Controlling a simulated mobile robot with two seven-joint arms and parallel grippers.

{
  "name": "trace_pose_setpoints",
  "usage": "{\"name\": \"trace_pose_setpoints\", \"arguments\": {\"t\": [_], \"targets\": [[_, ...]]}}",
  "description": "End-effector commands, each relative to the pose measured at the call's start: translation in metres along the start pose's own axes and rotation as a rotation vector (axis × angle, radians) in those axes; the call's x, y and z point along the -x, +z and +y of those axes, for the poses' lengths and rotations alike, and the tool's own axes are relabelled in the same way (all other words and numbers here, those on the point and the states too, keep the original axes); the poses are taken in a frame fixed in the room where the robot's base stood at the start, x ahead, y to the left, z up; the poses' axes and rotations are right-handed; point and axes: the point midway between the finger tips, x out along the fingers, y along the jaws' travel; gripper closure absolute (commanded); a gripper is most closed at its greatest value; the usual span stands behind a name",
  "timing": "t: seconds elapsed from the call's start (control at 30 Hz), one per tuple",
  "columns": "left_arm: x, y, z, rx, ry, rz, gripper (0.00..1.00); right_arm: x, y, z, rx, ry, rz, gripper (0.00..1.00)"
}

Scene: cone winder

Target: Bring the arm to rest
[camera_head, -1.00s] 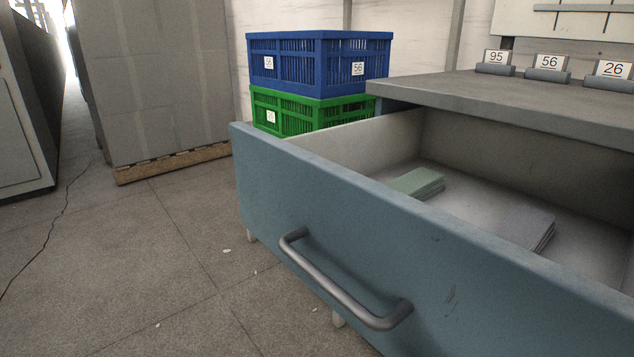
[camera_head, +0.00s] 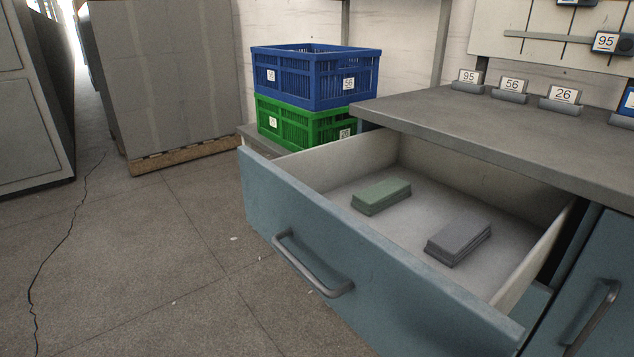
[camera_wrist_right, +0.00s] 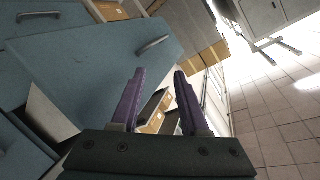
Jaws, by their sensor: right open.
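My right gripper (camera_wrist_right: 160,82) shows in the right wrist view with its two purple fingers apart. Nothing is seen between the fingertips, and no part of this arm shows in the head view. My left gripper is in neither view. The open blue drawer (camera_head: 300,245) has a grey bar handle (camera_head: 310,270) and stands in front of the grey worktop (camera_head: 480,120). A green stack (camera_head: 381,194) and a grey stack (camera_head: 458,243) lie apart on its floor.
A blue crate (camera_head: 310,85) sits on a green crate (camera_head: 290,125) behind the drawer. A closed blue front (camera_head: 590,290) is at the right. A wrapped pallet load (camera_head: 170,80) stands at back left. The floor (camera_head: 130,260) left of the drawer is clear.

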Motion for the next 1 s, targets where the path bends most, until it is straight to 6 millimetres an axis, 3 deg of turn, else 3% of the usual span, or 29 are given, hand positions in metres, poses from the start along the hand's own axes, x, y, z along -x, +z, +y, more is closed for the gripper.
{"name": "trace_pose_setpoints", "arguments": {"t": [0.03,0.17,0.3,0.67,0.87,1.0], "targets": [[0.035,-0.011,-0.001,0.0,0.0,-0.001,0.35,0.008,-0.029,-0.02,0.041,0.037,-0.042,0.55],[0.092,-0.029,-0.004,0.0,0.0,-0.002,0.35,0.031,-0.072,-0.04,0.181,0.168,-0.211,0.55],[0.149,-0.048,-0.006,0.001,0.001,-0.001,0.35,0.072,-0.118,-0.055,0.326,0.31,-0.419,0.55],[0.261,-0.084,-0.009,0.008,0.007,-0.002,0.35,0.209,-0.222,-0.102,0.537,0.56,-0.901,0.55],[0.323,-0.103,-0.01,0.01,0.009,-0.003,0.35,0.226,-0.268,-0.145,0.537,0.562,-0.917,0.55],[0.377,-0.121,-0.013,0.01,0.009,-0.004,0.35,0.238,-0.308,-0.182,0.536,0.562,-0.916,0.55]]}}
